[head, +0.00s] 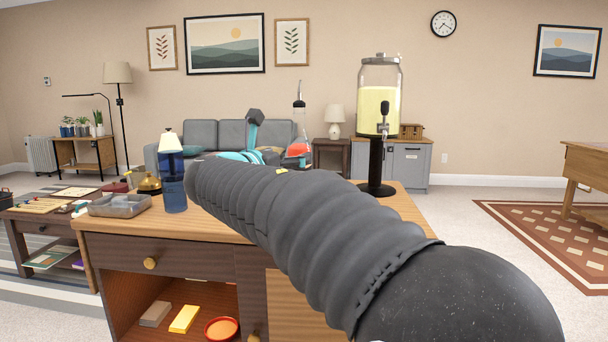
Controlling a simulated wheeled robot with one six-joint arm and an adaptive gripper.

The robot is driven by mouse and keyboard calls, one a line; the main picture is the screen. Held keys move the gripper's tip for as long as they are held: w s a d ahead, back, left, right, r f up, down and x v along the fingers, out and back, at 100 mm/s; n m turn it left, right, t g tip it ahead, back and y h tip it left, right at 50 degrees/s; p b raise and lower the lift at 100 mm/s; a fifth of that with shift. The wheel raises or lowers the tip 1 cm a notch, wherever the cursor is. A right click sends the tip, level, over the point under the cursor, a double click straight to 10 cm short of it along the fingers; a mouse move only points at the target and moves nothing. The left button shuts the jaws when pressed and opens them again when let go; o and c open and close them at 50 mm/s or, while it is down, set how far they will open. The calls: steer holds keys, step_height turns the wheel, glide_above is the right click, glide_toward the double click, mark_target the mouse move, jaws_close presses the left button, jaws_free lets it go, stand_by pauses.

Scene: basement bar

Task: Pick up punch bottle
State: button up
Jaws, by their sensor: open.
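No label reads as punch. A clear, slim-necked bottle with a dark band (300,120) shows behind my arm, with something red at its base; I cannot tell if this is the punch bottle.
A glass dispenser of yellow liquid (379,105) stands on a black stand at the counter's right. A metal tray (119,205) and amber flask (149,185) are at left. A teal object with a dark end (252,134) rises behind my arm. Open carpet lies right.

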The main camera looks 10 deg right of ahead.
steer(key=shift+f+x, duration=0.2)
steer(key=shift+x, duration=1.15)
steer(key=shift+f+x, duration=0.2)
steer(key=shift+x, duration=1.15)
steer(key=shift+s+d, duration=0.15)
jaws_close()
